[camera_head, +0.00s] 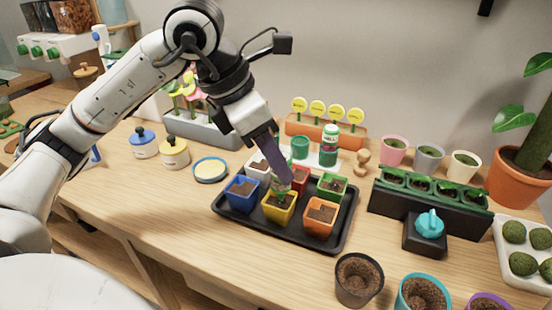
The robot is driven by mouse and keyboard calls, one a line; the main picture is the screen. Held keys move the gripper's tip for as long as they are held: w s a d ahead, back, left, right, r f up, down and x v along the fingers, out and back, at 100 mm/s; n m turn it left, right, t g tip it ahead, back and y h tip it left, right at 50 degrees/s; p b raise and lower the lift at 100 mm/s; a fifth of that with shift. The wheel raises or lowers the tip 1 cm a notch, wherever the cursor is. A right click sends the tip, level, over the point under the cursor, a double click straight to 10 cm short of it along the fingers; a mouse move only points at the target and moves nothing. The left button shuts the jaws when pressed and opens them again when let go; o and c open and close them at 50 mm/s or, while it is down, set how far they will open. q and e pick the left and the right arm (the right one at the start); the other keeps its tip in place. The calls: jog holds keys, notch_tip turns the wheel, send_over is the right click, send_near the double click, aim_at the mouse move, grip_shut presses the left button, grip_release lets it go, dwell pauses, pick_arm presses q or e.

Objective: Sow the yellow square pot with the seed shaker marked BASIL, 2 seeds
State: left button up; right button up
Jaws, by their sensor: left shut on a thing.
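The yellow square pot (280,212) stands upright in the front middle of a black tray (228,216), with dark soil in it. My left gripper (281,178) comes down from above, behind the yellow pot's rim. It is shut on a small green and pale seed shaker (283,188), which is just over the yellow pot. The shaker's label cannot be read, and the fingers hide part of it. Whether any seeds lie on the soil cannot be seen. My right gripper is not in view.
Blue (241,197), orange (319,226), white, red and green pots crowd the tray. Behind it stand a green-capped shaker (329,146) and a green container (300,147). A dark seedling planter (405,209) is at right. Bare table lies front left.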

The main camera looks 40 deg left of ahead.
pick_arm(q)
jog(key=shift+r+p, duration=2.25)
jog(key=shift+r, duration=0.75)
